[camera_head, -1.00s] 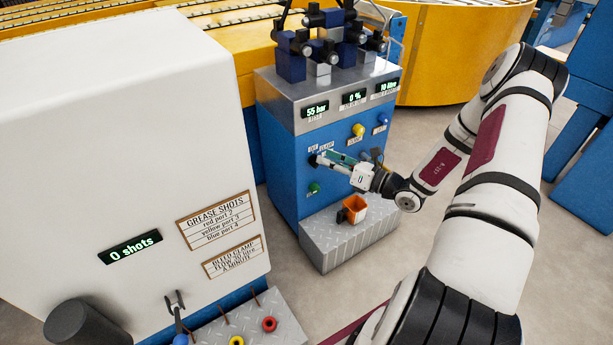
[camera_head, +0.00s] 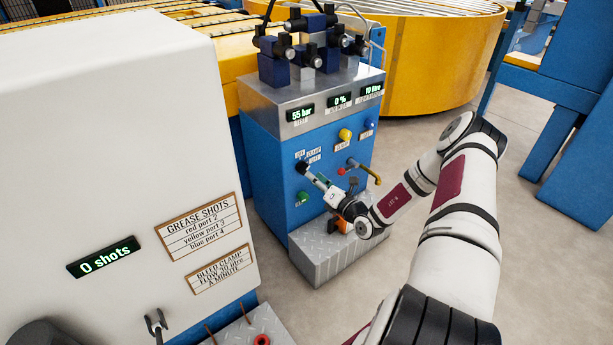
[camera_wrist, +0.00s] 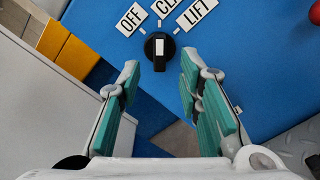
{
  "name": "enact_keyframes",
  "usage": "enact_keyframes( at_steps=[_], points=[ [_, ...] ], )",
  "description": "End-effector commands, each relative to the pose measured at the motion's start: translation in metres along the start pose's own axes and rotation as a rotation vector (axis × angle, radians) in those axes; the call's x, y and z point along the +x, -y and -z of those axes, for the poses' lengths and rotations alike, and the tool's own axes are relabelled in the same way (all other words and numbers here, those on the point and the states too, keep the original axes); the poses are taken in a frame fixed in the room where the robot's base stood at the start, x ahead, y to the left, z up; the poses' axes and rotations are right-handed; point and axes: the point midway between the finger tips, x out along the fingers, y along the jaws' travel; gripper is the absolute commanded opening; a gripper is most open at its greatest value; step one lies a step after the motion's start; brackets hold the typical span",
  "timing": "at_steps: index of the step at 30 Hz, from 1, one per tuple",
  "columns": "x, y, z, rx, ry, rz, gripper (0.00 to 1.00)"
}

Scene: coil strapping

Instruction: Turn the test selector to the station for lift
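The test selector (camera_wrist: 159,47) is a round black knob with a white pointer bar, on the blue panel in the wrist view. Its bar points straight up at the middle tick, beneath the partly cut-off CLAMP label (camera_wrist: 170,5). The OFF label (camera_wrist: 130,19) is to the left and the LIFT label (camera_wrist: 197,14) to the right. My gripper (camera_wrist: 159,78) is open, its two teal-padded fingers apart on either side and just below the knob in the picture. In the head view my gripper (camera_head: 316,181) is close to the selector (camera_head: 301,167); contact cannot be told.
The blue cabinet (camera_head: 262,150) has displays reading 55 bar, 0 % and 10 litre. A green button (camera_head: 302,198), a yellow knob (camera_head: 345,135) and a red-tipped lever (camera_head: 365,172) are near.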

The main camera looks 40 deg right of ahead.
Motion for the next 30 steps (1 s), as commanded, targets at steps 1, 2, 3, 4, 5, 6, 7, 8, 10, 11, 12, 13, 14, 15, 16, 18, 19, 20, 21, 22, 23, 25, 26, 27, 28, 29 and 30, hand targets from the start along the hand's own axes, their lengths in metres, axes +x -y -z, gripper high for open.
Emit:
enact_keyframes(
  at_steps=[1,2,3,4,5,6,7,8,10,11,12,13,14,15,16,18,19,20,21,22,23,25,26,27,28,29,30],
  points=[
    [0.01,0.0,0.001,-0.003,0.0,-0.004,0.33],
    [0.015,0.0,0.001,-0.003,0.0,-0.004,0.33],
    [0.022,0.001,0.001,-0.003,0.0,-0.002,0.33],
    [0.026,0.001,0.001,-0.002,0.0,-0.003,0.33],
    [0.03,0.0,0.001,-0.002,0.0,-0.003,0.33],
    [0.035,0.0,0.001,-0.002,0.0,-0.003,0.33],
    [0.038,0.001,0.001,-0.002,0.0,-0.003,0.33],
    [0.041,0.001,0.001,-0.002,0.0,-0.002,0.33],
    [0.046,0.0,0.001,-0.001,0.0,-0.001,0.33],
    [0.048,0.0,0.001,-0.001,0.0,-0.001,0.33],
    [0.049,0.0,0.001,-0.001,0.0,-0.001,0.33],
    [0.05,0.0,0.001,-0.001,0.0,-0.001,0.33],
    [0.051,0.0,0.0,-0.001,0.0,-0.001,0.33],
    [0.051,0.0,0.0,-0.001,0.0,-0.001,0.33],
    [0.051,0.0,0.0,-0.001,0.0,-0.001,0.33],
    [0.051,-0.001,0.0,-0.001,0.0,-0.001,0.33],
    [0.051,-0.001,0.0,-0.001,0.0,-0.001,0.33],
    [0.051,-0.001,0.0,-0.001,0.0,-0.001,0.33],
    [0.051,-0.001,0.0,-0.001,0.0,-0.001,0.33],
    [0.051,-0.001,0.0,-0.001,0.0,-0.001,0.28],
    [0.051,-0.001,0.0,-0.001,0.0,-0.001,0.21],
    [0.051,-0.001,0.0,-0.001,0.0,-0.001,0.05],
    [0.051,0.0,0.0,-0.001,0.0,-0.001,0.0],
    [0.051,0.0,0.0,-0.001,0.0,-0.001,0.0],
    [0.051,0.0,0.0,-0.001,0.0,-0.001,0.0],
    [0.051,0.0,0.0,-0.001,0.0,-0.001,0.0],
    [0.051,0.0,0.0,-0.001,0.0,-0.001,0.0]
  ],
)
